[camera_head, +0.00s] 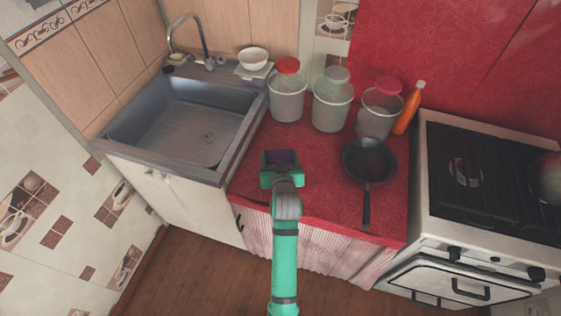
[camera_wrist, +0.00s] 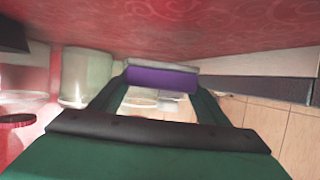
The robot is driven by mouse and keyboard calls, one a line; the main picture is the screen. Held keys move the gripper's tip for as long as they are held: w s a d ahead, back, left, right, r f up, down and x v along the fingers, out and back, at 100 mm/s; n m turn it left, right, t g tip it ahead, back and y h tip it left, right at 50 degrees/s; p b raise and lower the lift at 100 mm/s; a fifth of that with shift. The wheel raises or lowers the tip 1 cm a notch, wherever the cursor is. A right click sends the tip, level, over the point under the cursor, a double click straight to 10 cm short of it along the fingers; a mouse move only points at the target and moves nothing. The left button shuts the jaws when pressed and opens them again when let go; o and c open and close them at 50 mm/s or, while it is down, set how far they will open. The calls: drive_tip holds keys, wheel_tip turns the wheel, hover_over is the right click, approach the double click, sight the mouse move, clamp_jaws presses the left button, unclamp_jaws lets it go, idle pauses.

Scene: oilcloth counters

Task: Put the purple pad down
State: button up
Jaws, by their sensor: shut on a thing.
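My gripper (camera_head: 281,168) is over the red counter (camera_head: 318,200), left of the frying pan and close to the sink. It is shut on the purple pad (camera_head: 283,156), a small dark purple block partly hidden by the gripper. In the wrist view the purple pad (camera_wrist: 160,78) sits between the fingertips of my gripper (camera_wrist: 160,84). The counter (camera_wrist: 190,25) fills the top of that view, close to the pad. I cannot tell whether the pad touches the counter.
A black frying pan (camera_head: 370,161) lies to the right. Three jars, one of them in the middle (camera_head: 331,105), and an orange bottle (camera_head: 409,108) stand behind. The sink (camera_head: 185,125) is at left, the stove (camera_head: 490,170) at right. Counter around the gripper is clear.

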drive_tip(key=shift+w+a+f, duration=0.1)
drive_tip(key=shift+a+f, duration=0.1)
drive_tip(key=shift+a, duration=0.1)
drive_tip(key=shift+w+f, duration=0.1)
drive_tip(key=shift+f, duration=0.05)
drive_tip(key=f, duration=0.1)
drive_tip(key=d+f, duration=0.1)
drive_tip(key=f, duration=0.1)
drive_tip(key=shift+w, duration=0.1)
drive_tip(key=shift+f, duration=0.25)
drive_tip(key=shift+a, duration=0.15)
drive_tip(key=shift+f, duration=0.1)
drive_tip(key=o, duration=1)
drive_tip(key=shift+a, duration=0.1)
drive_tip(key=shift+w, duration=0.1)
